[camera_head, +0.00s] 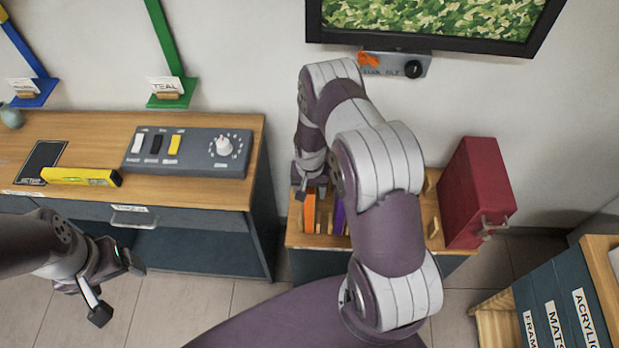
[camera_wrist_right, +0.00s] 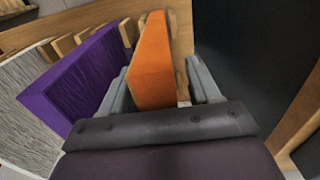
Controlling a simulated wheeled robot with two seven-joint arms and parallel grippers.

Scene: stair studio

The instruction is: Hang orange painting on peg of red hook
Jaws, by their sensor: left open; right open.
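The orange painting (camera_head: 309,212) stands on edge in a slot of a wooden rack, and shows as an orange panel (camera_wrist_right: 153,62) in the right wrist view. My right gripper (camera_head: 310,185) is over the rack, pointing down; in the wrist view its open fingers (camera_wrist_right: 160,90) lie on either side of the orange painting, with gaps that are hard to judge. A purple painting (camera_head: 340,218) stands to the right in the head view, partly hidden by my arm. My left gripper (camera_head: 117,288) is open and empty in front of the wooden desk. I see no red hook.
Blue (camera_head: 33,88) and green (camera_head: 172,90) wall brackets carry labels, the green one reading TEAL. A control box (camera_head: 188,165) and yellow level (camera_head: 80,177) lie on the desk (camera_head: 235,130). A dark red box (camera_head: 475,190) stands right of the rack. A framed screen (camera_head: 430,45) hangs above.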

